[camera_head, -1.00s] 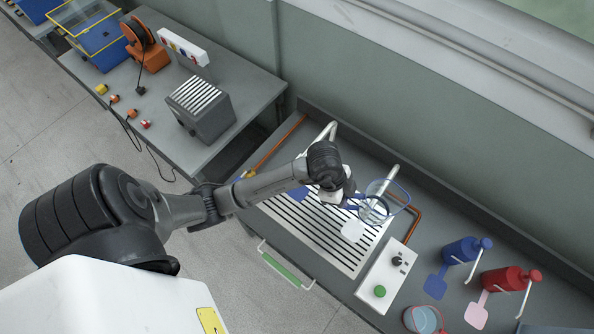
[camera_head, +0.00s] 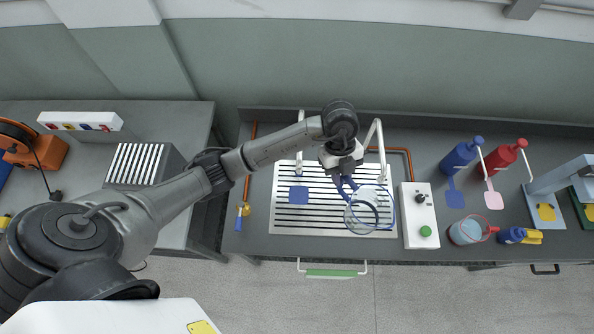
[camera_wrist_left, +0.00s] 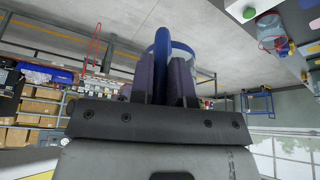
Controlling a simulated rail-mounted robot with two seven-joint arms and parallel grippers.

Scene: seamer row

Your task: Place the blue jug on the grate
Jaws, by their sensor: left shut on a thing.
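The blue jug (camera_head: 384,224) is clear with a blue rim and handle. My left gripper (camera_head: 345,180) is shut on its handle; the blue handle (camera_wrist_left: 161,50) stands between the fingers in the left wrist view. The jug is over the right part of the slotted metal grate (camera_head: 290,222). I cannot tell whether it touches the grate. A blue square (camera_head: 299,195) lies on the grate left of the jug. A pale square on the grate is mostly hidden by the jug. My right gripper is not in view.
Two white taps, the right one (camera_head: 378,135) close behind the jug, rise at the grate's back. A control box (camera_head: 421,240) with a green button stands to the right. Beyond are a red-handled jug (camera_head: 468,232) and blue (camera_head: 460,158) and red (camera_head: 500,158) bottles.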

